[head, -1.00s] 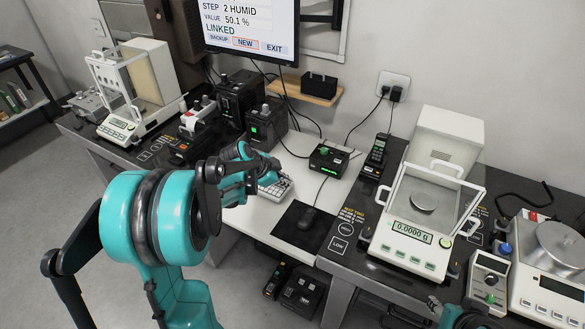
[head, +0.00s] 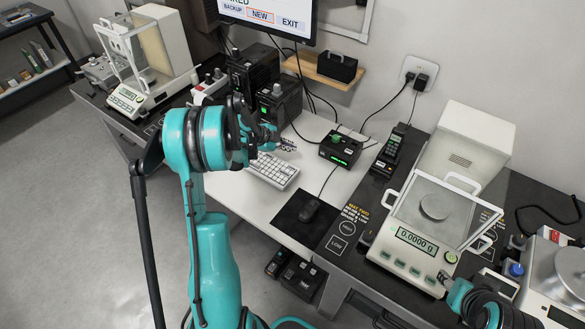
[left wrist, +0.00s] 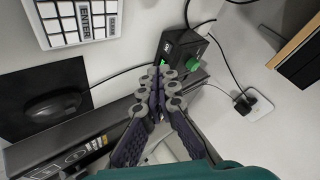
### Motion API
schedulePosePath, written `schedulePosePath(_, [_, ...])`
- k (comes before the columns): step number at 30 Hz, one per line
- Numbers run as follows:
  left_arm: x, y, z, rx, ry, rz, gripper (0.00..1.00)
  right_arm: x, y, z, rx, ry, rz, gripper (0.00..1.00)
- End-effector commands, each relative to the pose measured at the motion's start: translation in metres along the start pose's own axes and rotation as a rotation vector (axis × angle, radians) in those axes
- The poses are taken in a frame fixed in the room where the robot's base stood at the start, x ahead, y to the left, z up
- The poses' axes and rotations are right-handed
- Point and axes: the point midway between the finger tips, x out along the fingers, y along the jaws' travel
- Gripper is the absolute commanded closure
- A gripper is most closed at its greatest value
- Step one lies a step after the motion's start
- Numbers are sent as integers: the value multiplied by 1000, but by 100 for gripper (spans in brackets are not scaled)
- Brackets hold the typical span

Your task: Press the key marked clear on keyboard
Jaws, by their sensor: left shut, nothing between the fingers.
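The white keyboard (head: 273,171) lies on the white middle table, with most of its keys uncovered in the head view. Its markings are too small to read there. In the left wrist view the gripper (left wrist: 160,72) overlaps the black box. My right gripper (head: 445,281) is partly visible at the lower right.
A black box with a green knob (head: 341,148) stands right of the left gripper. A mouse (head: 310,210) lies on a dark mat (head: 292,222) right of the keyboard. A monitor (head: 268,22) hangs behind. A balance reading 0.0000 g (head: 418,240) stands to the right.

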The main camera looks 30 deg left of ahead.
Motion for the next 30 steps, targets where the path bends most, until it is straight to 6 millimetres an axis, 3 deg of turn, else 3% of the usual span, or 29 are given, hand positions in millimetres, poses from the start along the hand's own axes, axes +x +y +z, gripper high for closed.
schedulePosePath(8, [14,10,10,0,0,0,100,10,0,7,0,0,0,60])
schedulePosePath(21, [56,41,40,-1,-1,0,100,44,0,31,0,0,0,60])
schedulePosePath(30, [61,45,44,-1,-1,0,100,49,0,35,0,0,0,60])
